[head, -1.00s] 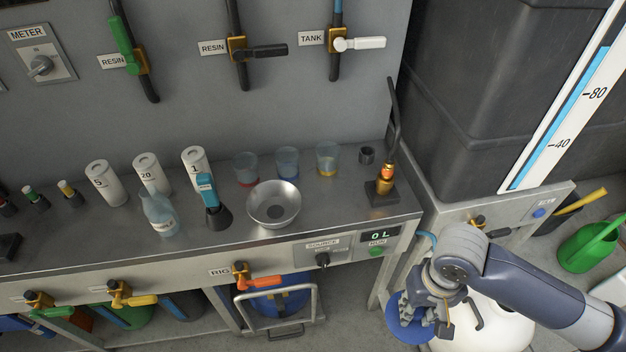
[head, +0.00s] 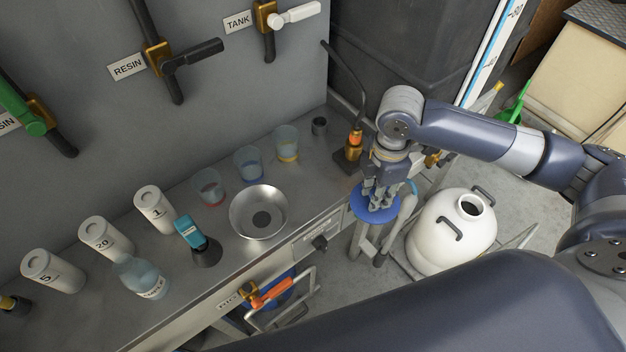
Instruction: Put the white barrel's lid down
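The white barrel (head: 438,238) stands on the floor at the right of the bench, upright, with its round neck open and two dark handles on its shoulders. The lid, a blue disc (head: 373,213), is off the barrel. My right gripper (head: 377,197) points down, shut on the lid from above. It holds the lid to the left of the barrel, by the bench's right end. The fingers hide part of the lid's top. My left gripper is not in view.
The steel bench (head: 165,313) carries a metal bowl (head: 258,212), several cups, white bottles and a teal-handled tool (head: 190,234). An amber-lit fitting (head: 354,143) stands near its right end, close to my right gripper. Grey floor (head: 345,290) shows left of the barrel.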

